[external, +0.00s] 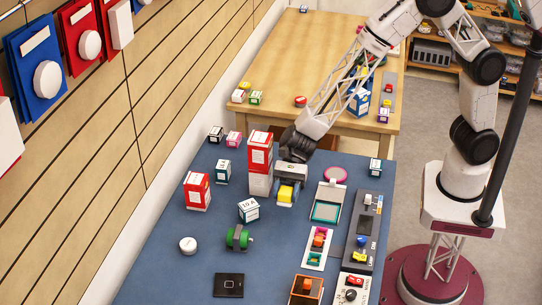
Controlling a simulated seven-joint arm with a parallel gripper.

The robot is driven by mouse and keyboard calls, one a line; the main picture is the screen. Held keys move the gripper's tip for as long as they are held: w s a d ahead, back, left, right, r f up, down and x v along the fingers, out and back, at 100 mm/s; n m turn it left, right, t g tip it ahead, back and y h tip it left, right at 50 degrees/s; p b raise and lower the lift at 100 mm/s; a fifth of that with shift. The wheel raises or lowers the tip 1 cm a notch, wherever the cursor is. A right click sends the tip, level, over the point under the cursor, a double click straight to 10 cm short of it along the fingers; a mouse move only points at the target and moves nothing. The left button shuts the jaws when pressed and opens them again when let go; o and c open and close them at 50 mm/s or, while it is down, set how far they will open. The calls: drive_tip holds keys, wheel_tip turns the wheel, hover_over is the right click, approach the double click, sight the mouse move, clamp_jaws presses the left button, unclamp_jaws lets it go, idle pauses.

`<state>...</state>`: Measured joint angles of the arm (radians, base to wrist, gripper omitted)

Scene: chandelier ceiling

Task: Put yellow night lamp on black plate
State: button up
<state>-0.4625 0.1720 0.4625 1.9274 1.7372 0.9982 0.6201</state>
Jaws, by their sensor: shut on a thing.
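The yellow night lamp (286,194), yellow with a pale body, is at the middle of the blue table, right of a red and white box stack. My gripper (287,187) reaches down to it from above and is shut on it. The fingers are small here and partly hide the lamp; I cannot tell whether it touches the table. The black plate (229,286), a flat dark square with a small light outline mark, lies at the table's front, left of centre, with nothing on it.
A red and white box stack (259,160) stands close left of my gripper. A green-wheeled item (239,238), a small white box (248,210) and a white round item (187,245) stand between lamp and plate or nearby. Switch panels (362,235) line the right side.

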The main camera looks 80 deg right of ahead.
drive_tip(key=a+f+n+g, duration=0.1)
drive_tip(key=a+n+g, duration=0.1)
drive_tip(key=a, duration=0.6)
drive_tip(key=s+a+f+n+g+h, duration=0.1)
drive_tip(key=a+f+n+g, duration=0.1)
drive_tip(key=a, duration=0.6)
drive_tip(key=shift+s+a+f+n+g, duration=0.2)
drive_tip(key=shift+s+n+g, duration=0.1)
drive_tip(key=shift+g, duration=0.4)
hover_over(229, 284)
drive_tip(key=shift+f, duration=0.75)
drive_tip(key=shift+f, duration=1.75)
drive_tip(key=shift+f, duration=0.1)
